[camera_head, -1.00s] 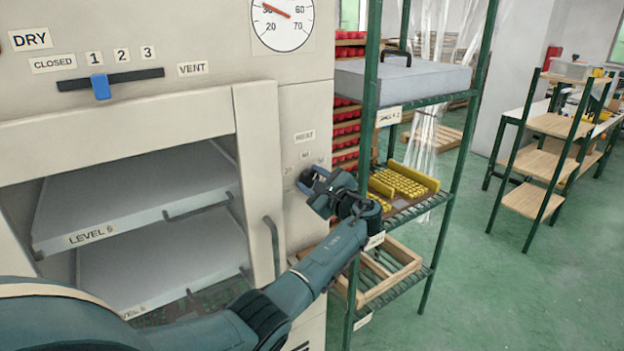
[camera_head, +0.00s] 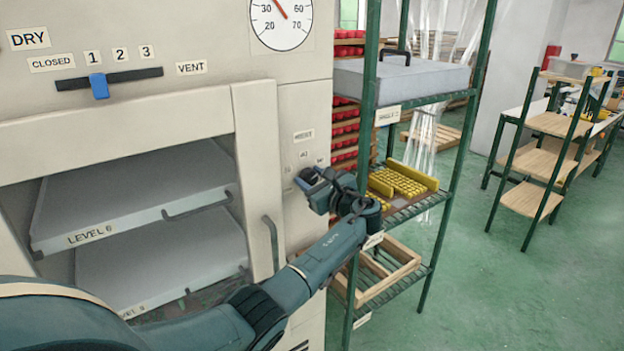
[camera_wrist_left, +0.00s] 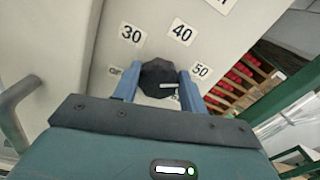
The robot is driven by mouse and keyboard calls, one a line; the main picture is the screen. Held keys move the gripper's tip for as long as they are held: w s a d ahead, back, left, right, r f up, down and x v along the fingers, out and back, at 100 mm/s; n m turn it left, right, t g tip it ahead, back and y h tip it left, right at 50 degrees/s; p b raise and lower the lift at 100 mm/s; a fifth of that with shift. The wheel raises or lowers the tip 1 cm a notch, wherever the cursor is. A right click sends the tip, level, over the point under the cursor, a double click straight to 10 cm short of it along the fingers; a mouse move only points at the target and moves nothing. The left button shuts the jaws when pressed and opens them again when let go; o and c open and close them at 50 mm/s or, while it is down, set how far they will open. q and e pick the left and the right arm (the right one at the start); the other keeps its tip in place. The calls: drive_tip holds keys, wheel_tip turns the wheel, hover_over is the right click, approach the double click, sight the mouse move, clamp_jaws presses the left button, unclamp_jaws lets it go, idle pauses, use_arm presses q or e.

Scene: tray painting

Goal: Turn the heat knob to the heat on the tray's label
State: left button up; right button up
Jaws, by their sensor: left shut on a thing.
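The heat knob (camera_wrist_left: 159,74) is dark and round, on the cabinet's pale panel in the left wrist view. The number labels 30 (camera_wrist_left: 131,35), 40 (camera_wrist_left: 181,34) and 50 (camera_wrist_left: 200,71) stand around it. A small white mark shows at its near right side; I cannot tell which number the knob points to. My left gripper (camera_head: 309,178) is shut on the knob, one blue finger on each side, and hides most of it in the head view. My right gripper is not in view.
A round dial (camera_head: 282,22) sits above the knob, its red needle pointing up and left. A slider (camera_head: 99,86) stands at 1. Trays marked LEVEL lie in the open cabinet beside a door handle (camera_head: 271,244). A green rack (camera_head: 368,150) stands close right of my gripper.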

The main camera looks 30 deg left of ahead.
use_arm(q)
drive_tip(key=o, duration=1)
drive_tip(key=shift+b+v, duration=1.05)
drive_tip(key=shift+v, duration=5.5)
